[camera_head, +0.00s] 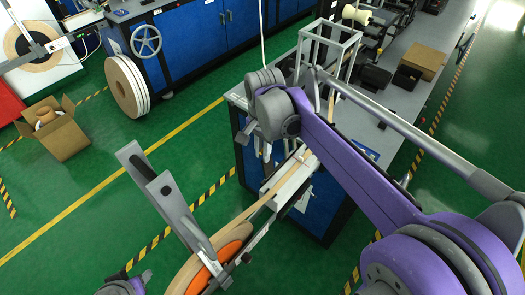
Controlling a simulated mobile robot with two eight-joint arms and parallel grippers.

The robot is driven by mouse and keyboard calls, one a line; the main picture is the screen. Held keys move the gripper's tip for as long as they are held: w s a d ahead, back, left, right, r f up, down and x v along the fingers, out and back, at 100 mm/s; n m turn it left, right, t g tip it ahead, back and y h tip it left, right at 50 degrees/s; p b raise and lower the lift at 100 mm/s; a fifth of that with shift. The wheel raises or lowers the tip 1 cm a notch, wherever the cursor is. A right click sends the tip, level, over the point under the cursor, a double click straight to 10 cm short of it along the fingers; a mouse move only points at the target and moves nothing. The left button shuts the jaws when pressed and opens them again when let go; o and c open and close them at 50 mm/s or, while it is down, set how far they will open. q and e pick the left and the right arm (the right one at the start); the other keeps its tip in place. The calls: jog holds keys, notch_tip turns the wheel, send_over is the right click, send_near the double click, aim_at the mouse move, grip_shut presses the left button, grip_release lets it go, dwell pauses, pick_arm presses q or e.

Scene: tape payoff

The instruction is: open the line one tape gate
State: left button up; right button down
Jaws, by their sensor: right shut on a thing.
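A payoff reel (228,244) with tan tape and an orange core stands at the lower middle. Its tape (270,196) runs up to the right along a pale guide (295,184) at the bench end. My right gripper (264,154) points down at this bench end, beside the tape path. It is shut on a small part there, apparently the tape gate; the wrist and fingers hide most of it, so its position cannot be told. A bit of my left gripper (122,287) shows at the bottom left edge, apart from the reel, its jaws unclear.
A grey payoff arm (178,207) rises left of the reel. The bench (388,112) carries a wire frame (330,45) and black parts. A cardboard box (58,138), a standing roll (127,86) and blue cabinets (192,38) are farther back. Green floor (105,205) is clear at left.

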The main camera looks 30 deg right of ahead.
jog(key=shift+w+r, duration=0.1)
jog(key=shift+r, duration=0.05)
jog(key=shift+s+d+t+y, duration=0.2)
jog(key=shift+s+t+y, duration=0.1)
jog(key=shift+s+t, duration=0.2)
jog(key=shift+s+d+t, duration=0.2)
jog(key=shift+s+t, duration=0.35)
jog(key=shift+t, duration=0.15)
jog(key=c, duration=0.9)
grip_release()
jog(key=shift+s, duration=0.1)
jog(key=v, duration=0.5)
jog(key=p+v, duration=0.1)
jog(key=v, duration=0.4)
jog(key=shift+s+d+r, duration=0.1)
jog(key=shift+d+r, duration=0.15)
jog(key=shift+r, duration=0.15)
